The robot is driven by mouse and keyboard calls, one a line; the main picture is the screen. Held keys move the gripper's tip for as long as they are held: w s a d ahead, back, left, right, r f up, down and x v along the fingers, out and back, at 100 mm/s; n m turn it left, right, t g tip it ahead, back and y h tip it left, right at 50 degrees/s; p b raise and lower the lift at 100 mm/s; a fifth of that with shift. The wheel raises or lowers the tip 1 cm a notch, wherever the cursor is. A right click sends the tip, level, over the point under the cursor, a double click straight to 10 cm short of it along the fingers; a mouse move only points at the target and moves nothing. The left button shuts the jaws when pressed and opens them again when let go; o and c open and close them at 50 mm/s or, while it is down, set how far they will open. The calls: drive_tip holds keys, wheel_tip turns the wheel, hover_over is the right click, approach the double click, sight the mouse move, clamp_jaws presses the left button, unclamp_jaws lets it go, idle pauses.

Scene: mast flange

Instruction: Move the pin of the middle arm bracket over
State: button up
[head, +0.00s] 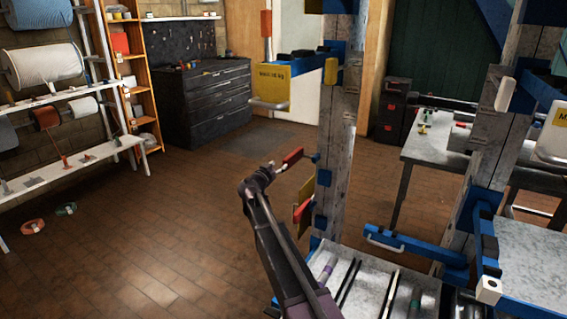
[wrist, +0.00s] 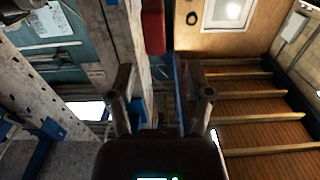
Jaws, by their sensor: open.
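A grey upright mast (head: 336,135) stands in the middle of the head view, with blue brackets along it. At mid height a small blue bracket (head: 315,158) shows at its left side, and a red pin-like piece (head: 291,156) is just left of it. My gripper (head: 275,169) is beside this red piece, on its lower left. In the wrist view my gripper (wrist: 162,82) is open, its fingers apart with nothing held between them. A red piece (wrist: 153,27) shows beyond the fingertips, apart from them. How the red piece sits in the bracket is hidden.
Above, a blue arm (head: 305,64) carries a yellow-labelled block (head: 271,87). Yellow (head: 305,190) and red (head: 302,212) plates sit lower on the mast. A second post (head: 498,130) and a grey table (head: 425,150) stand right. The brick-coloured floor (head: 150,225) at left is mostly open.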

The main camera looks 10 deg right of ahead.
drive_tip(key=shift+v, duration=2)
drive_tip(key=shift+d, duration=0.1)
drive_tip(key=s+d+f+n+g+y, duration=0.1)
drive_tip(key=s+d+f+g, duration=0.5)
drive_tip(key=s, duration=0.4)
drive_tip(key=s+d+f+g+y, duration=0.1)
drive_tip(key=s+d+f+g, duration=0.2)
drive_tip(key=s+d+f, duration=0.5)
drive_tip(key=s+a+f+n+g+y, duration=0.1)
drive_tip(key=s+f+n+g+y, duration=0.15)
drive_tip(key=s, duration=0.45)
drive_tip(key=s+a+f+n+g+y, duration=0.1)
drive_tip(key=s+n+y, duration=0.15)
drive_tip(key=s, duration=0.55)
drive_tip(key=s+a+f+n+g+y, duration=0.1)
drive_tip(key=s+g+y, duration=0.1)
drive_tip(key=s+y, duration=0.35)
wheel_tip(320, 180, up, 21)
drive_tip(key=s+h+p, duration=0.1)
drive_tip(key=h+p, duration=0.1)
drive_tip(key=p, duration=1.9)
drive_tip(key=shift+s+a, duration=0.15)
drive_tip(key=shift+s, duration=0.05)
drive_tip(key=shift+f, duration=0.1)
